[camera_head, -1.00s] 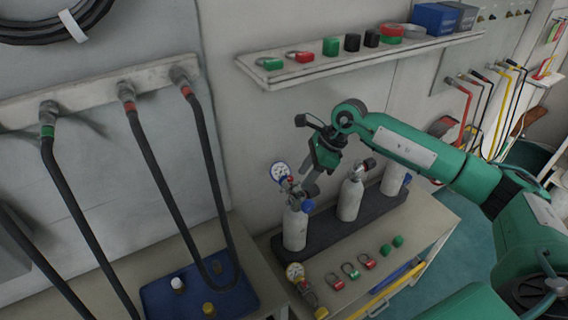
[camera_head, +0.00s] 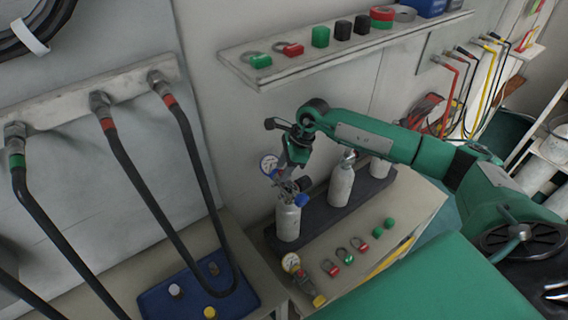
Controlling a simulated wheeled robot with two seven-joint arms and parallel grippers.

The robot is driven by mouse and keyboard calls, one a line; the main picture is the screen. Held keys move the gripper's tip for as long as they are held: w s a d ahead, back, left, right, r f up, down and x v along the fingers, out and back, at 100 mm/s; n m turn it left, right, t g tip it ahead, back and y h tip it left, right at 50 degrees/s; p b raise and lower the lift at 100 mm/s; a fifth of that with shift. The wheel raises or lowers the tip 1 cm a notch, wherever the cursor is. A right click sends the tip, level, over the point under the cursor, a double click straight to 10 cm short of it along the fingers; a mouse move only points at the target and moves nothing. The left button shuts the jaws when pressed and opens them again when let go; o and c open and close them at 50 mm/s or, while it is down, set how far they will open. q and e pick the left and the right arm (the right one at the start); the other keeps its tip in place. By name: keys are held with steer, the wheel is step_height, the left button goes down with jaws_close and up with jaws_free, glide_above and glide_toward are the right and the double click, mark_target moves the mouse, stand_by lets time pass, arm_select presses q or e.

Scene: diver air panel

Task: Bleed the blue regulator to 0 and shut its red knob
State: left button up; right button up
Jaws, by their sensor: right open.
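The blue regulator (camera_head: 301,200) sits on top of the leftmost grey cylinder (camera_head: 288,222), with its blue cap facing right. Its round white-faced gauge (camera_head: 269,165) stands up at the left; the needle is too small to read. The red knob cannot be made out now, as my gripper is over that area. My right gripper (camera_head: 292,182) is open and points down at the top of the regulator, just right of the gauge. I cannot tell whether its fingers touch the regulator. My left gripper is out of view.
Two more cylinders (camera_head: 341,186) stand to the right in the dark rack. A yellow regulator (camera_head: 291,263) and several red and green tags and blocks lie on the bench front. Black hoses (camera_head: 140,185) hang at left above a blue tray (camera_head: 190,306). A shelf (camera_head: 300,70) runs above.

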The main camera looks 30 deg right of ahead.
steer(key=shift+s, duration=0.1)
steer(key=shift+c, duration=0.4)
jaws_close()
steer(key=shift+b, duration=0.3)
